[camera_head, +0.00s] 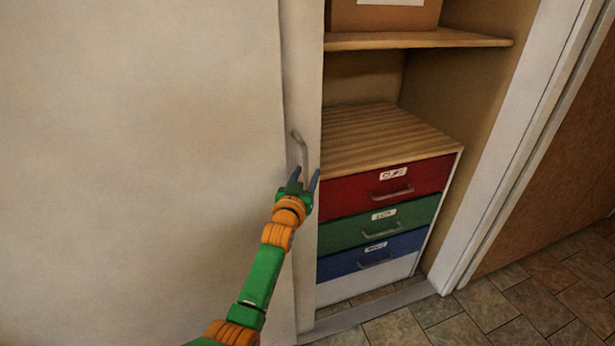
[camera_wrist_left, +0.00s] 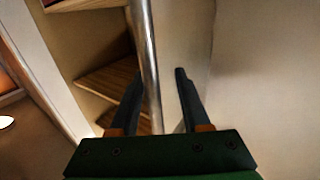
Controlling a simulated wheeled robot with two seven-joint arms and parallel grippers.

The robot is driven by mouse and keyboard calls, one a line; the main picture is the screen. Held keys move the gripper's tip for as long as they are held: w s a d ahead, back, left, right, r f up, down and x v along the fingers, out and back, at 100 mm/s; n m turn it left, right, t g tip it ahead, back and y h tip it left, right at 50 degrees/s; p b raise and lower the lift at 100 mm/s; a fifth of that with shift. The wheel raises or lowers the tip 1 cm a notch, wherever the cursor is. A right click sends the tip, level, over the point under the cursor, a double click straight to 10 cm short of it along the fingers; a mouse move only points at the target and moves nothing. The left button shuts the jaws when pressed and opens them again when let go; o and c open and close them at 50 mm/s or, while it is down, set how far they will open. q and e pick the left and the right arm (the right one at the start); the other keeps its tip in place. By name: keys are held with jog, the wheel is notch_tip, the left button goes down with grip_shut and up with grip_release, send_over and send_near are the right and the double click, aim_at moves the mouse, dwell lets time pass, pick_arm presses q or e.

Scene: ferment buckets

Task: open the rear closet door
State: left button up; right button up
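The rear closet door (camera_head: 308,70) shows in the head view as a narrow pale strip beside the large pale panel (camera_head: 140,150) on the left. A slim metal handle (camera_head: 299,147) stands on this strip. The handle also shows in the left wrist view (camera_wrist_left: 147,60) as a shiny bar. My left gripper (camera_head: 306,178) is at the lower end of the handle. Its fingers (camera_wrist_left: 155,90) are apart, with the bar running between them, nearer the left finger in the wrist view. I cannot tell whether either finger touches it. My right gripper is out of view.
Right of the door strip the closet is open. It holds a drawer unit (camera_head: 390,135) with red, green and blue drawers and a wooden shelf (camera_head: 420,39) bearing a cardboard box (camera_head: 380,16). A white frame (camera_head: 520,140) bounds it at right. Tiled floor (camera_head: 490,308) lies in front.

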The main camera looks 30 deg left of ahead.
pick_arm(q)
jog(key=shift+f, duration=0.1)
jog(key=shift+s+d, duration=0.1)
jog(key=shift+s, duration=0.1)
jog(key=v, duration=0.6)
jog(key=shift+s, duration=0.35)
